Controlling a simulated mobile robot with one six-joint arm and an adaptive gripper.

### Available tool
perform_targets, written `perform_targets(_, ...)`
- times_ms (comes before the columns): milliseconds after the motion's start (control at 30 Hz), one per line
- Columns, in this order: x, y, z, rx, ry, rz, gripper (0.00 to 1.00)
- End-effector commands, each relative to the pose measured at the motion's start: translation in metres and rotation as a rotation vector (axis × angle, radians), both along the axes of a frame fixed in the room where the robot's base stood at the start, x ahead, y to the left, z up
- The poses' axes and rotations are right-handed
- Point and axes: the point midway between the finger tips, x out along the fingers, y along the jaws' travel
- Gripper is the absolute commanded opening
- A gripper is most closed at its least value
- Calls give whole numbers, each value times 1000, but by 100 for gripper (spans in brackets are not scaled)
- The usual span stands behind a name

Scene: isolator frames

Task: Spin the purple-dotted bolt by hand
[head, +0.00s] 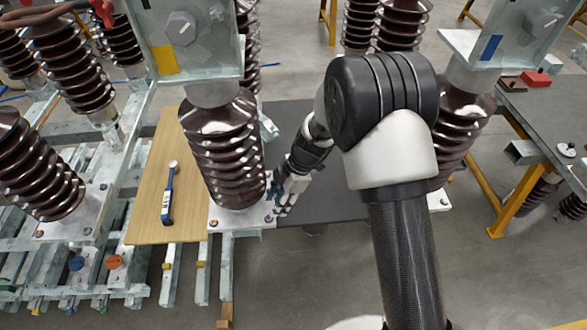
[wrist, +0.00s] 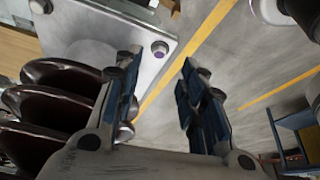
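The purple-dotted bolt (wrist: 159,48) sits near the corner of a pale metal base plate (wrist: 90,30) in the wrist view. In the head view the bolt (head: 268,218) is small, at the plate's front right corner. The brown ribbed insulator (head: 228,150) stands on this plate. My gripper (wrist: 162,68) is open and empty, its blue-padded fingers apart. The bolt shows beyond the left fingertip, not between the fingers. In the head view my gripper (head: 280,203) is close beside the insulator's foot, right of the plate's corner.
A wooden board (head: 150,200) with a blue-handled tool (head: 168,192) lies left of the insulator. A dark tabletop (head: 325,200) lies right, behind my arm. Another bolt (wrist: 40,5) shows at the wrist view's top left. More insulators and metal rails crowd the left.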

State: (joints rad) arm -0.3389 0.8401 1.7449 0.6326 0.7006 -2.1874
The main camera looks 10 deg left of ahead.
Motion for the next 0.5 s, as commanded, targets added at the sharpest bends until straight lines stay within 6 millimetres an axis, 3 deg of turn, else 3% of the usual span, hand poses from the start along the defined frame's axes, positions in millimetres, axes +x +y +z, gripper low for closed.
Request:
perform_targets(200, 8, -16, 44, 1, -3, -2, 38)
perform_targets(500, 16, -34, 92, 1, -3, -1, 38)
